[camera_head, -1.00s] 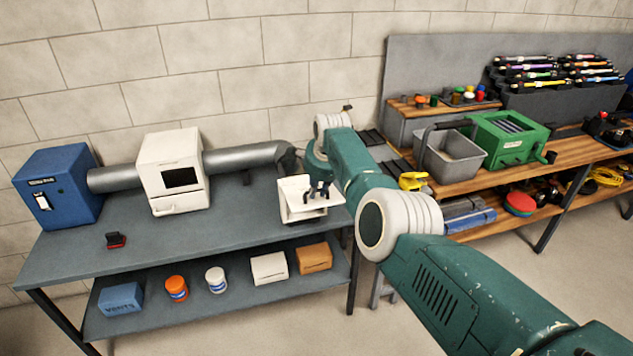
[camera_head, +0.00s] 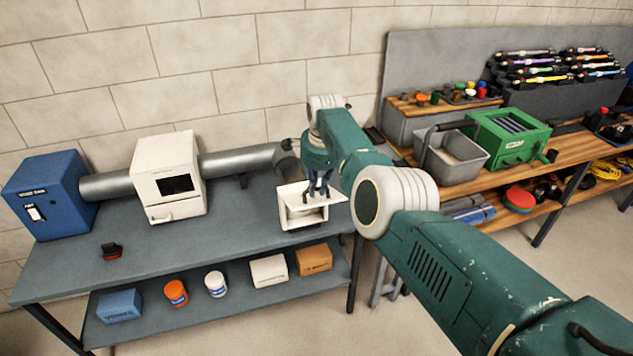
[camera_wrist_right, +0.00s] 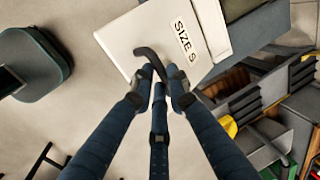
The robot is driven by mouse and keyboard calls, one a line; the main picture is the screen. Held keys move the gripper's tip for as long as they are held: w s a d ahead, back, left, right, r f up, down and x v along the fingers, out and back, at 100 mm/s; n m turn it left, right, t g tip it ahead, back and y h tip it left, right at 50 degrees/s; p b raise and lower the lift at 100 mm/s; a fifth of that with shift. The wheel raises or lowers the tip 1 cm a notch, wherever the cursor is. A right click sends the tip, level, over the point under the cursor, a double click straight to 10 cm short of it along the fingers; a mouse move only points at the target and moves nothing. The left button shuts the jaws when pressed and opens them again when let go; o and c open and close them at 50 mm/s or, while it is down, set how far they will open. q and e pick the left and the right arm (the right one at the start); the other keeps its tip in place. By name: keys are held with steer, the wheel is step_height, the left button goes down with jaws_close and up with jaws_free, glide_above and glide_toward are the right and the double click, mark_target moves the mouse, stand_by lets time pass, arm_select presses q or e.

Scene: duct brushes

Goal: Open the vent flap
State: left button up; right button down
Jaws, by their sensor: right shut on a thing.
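The white vent box (camera_head: 291,215) sits at the right end of the grey bench, at the end of the duct. Its white flap (camera_head: 333,198) stands out from it, with the box's hollow front partly showing below. My left gripper is not in view.
A grey duct (camera_head: 235,162) links a white cabinet (camera_head: 170,190) and a blue fan box (camera_head: 47,195) on the bench (camera_head: 190,240). A small black-and-red object (camera_head: 110,251) lies near the front. A wooden bench (camera_head: 480,182) with a green machine (camera_head: 508,140) stands right.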

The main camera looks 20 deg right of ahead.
steer(key=shift+w+r, duration=0.25)
steer(key=shift+w, duration=0.1)
steer(key=c, duration=1.7)
jaws_free()
steer(key=shift+w+a, duration=0.1)
steer(key=shift+w, duration=0.05)
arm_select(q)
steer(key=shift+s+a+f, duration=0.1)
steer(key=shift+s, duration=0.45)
arm_select(e)
steer(key=shift+o, duration=0.2)
steer(key=shift+w+r, duration=0.25)
steer(key=shift+r, duration=0.5)
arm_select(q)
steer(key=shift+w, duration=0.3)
arm_select(e)
steer(key=s+v, duration=0.1)
steer(key=v, duration=0.9)
steer(key=shift+s, duration=0.35)
steer(key=shift+f, duration=0.1)
